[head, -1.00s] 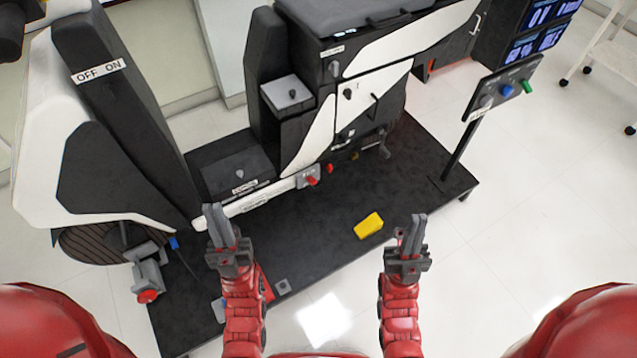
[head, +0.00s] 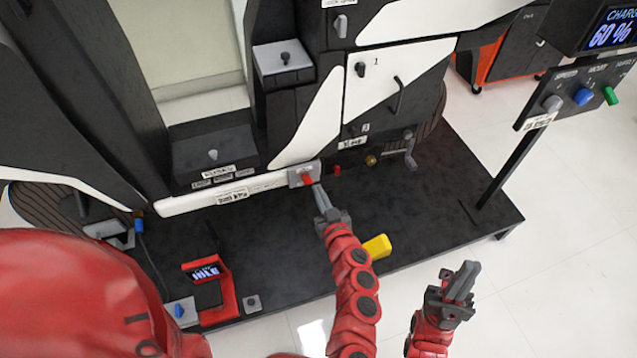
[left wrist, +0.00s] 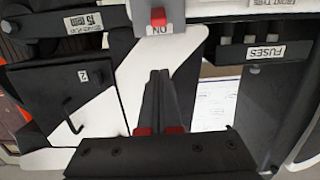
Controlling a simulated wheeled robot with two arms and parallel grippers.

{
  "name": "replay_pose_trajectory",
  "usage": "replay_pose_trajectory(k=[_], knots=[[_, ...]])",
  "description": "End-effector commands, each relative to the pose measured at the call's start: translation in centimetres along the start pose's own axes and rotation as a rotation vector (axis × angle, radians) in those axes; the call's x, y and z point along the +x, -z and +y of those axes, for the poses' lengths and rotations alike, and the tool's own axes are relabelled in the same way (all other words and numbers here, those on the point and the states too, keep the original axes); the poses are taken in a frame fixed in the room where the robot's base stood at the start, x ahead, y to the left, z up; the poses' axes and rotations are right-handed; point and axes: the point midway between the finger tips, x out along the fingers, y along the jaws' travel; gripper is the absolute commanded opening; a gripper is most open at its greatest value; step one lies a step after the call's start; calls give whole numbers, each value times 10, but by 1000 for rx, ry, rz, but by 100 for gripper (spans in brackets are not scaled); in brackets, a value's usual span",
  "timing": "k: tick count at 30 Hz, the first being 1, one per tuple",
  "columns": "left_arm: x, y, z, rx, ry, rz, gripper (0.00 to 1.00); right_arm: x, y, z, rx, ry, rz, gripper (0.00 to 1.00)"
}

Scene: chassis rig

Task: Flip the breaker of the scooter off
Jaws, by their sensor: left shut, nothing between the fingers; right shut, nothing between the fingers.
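The scooter (head: 388,88) is a large black and white body on a dark platform. A red switch lever (head: 307,179) sits on a small grey plate (head: 293,180) low on its side, and looks like the breaker. In the left wrist view the red lever (left wrist: 158,18) stands on the grey plate (left wrist: 178,44), which has an ON marking. My left gripper (head: 320,190) is shut and empty, its tips just below the lever; I cannot tell whether they touch. Its fingers (left wrist: 159,75) point at the plate in the left wrist view. My right gripper (head: 469,273) is shut and empty, away from the scooter.
A second red knob (head: 337,170) and a brass part (head: 371,160) sit right of the plate. A yellow block (head: 378,246) lies on the platform (head: 290,238). A red-framed display (head: 207,272) stands lower left. A control panel (head: 580,95) on a post is at right.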

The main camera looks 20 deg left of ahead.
Motion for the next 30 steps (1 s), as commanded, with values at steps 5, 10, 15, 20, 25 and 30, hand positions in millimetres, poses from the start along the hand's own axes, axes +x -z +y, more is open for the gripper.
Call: replay_pose_trajectory(k=[5,10,15,20,25,30], knots=[[0,1,-1,1,1,1,0,1,0,0,0,0,0,0],[4,1,-1,0,3,3,0,-1,0,0,0,0,0,0],[27,0,-2,0,5,7,0,-9,-2,0,0,0,0,0],[62,-1,-3,-1,5,6,0,-20,-4,-1,0,0,0,0],[98,-1,-3,0,6,6,0,-31,-5,-2,0,0,0,0],[93,-24,-1,2,0,2,0,-43,-7,-2,0,0,0,0]])
